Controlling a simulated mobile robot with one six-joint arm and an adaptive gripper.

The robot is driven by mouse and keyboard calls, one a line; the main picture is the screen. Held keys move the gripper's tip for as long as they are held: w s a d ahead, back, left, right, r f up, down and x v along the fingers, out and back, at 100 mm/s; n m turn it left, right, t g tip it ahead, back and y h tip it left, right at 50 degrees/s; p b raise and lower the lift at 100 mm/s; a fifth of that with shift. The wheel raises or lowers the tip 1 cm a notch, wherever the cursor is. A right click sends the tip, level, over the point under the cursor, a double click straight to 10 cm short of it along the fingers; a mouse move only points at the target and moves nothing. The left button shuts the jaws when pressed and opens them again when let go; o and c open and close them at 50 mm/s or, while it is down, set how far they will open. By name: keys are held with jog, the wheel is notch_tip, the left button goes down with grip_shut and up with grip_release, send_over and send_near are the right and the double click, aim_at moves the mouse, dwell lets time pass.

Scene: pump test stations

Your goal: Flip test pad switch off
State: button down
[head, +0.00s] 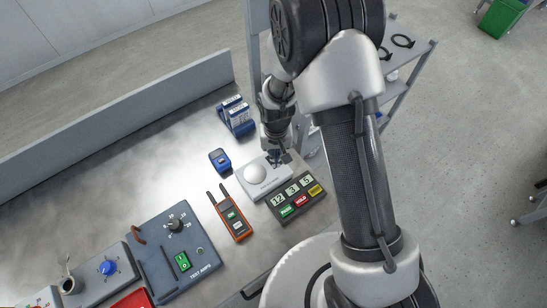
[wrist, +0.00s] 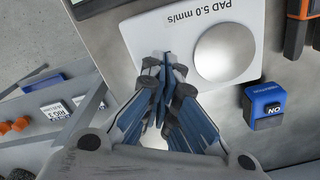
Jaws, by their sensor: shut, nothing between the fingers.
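The test pad (head: 262,186) is a light grey plate with a white round dome. In the wrist view the pad (wrist: 160,22) carries the print "PAD 5.0 mm/s". My gripper (head: 280,158) is shut and empty over the pad's end away from the dome. In the wrist view the shut fingertips of my gripper (wrist: 166,62) lie over the pad's surface, beside the dome. No switch shows clearly on the pad; the fingers cover part of it. Whether they touch the pad I cannot tell.
A small blue device (head: 220,160), marked ON in the wrist view (wrist: 265,105), stands beside the pad. A dark timer (head: 296,199), an orange handheld meter (head: 232,216) and a test amps panel (head: 178,252) are nearby. Blue blocks (head: 236,115) stand behind. A grey shelf rack (head: 402,65) is at right.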

jog(key=shift+r+p, duration=2.1)
jog(key=shift+r, duration=1.2)
jog(key=shift+r, duration=0.1)
jog(key=s+d+r+t+b, duration=0.1)
jog(key=s+d+r, duration=0.15)
jog(key=r, duration=0.75)
jog(key=s+d+r+t+b, duration=0.15)
jog(key=d+r, duration=0.25)
jog(key=r, duration=0.6)
jog(key=s+d+r+t+b, duration=0.1)
jog(key=s+d+r, duration=0.2)
jog(key=s, duration=0.4)
jog(key=s+d+r+t, duration=0.1)
jog(key=s+d+r, duration=0.2)
jog(key=s, duration=0.5)
jog(key=shift+s+r+m+b, duration=0.3)
jog(key=shift+r+m+b, duration=0.1)
jog(key=shift+r, duration=0.3)
